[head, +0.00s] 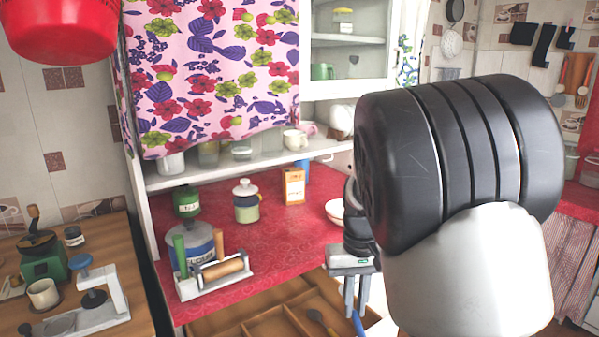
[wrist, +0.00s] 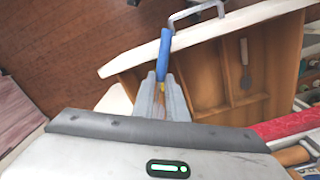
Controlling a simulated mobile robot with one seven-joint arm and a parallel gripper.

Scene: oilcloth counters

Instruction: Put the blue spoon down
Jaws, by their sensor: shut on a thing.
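The blue spoon (wrist: 164,55) is between the fingers of my gripper (wrist: 162,82) in the wrist view. Its blue handle sticks out past the fingertips, over the white front edge of an open wooden drawer; the rest of it is mostly hidden by the fingers. In the head view my gripper (head: 356,308) points down at the drawer's right side, and a bit of the blue spoon (head: 358,324) shows below the fingers. I cannot tell whether the spoon touches the drawer.
The open drawer (wrist: 212,78) has dividers, and another spoon (wrist: 245,65) lies in one compartment. The red counter (head: 280,240) above it holds a utensil caddy (head: 213,278), a lidded jar (head: 246,202) and an orange box (head: 293,186). A wooden counter with a coffee grinder (head: 42,258) stands left.

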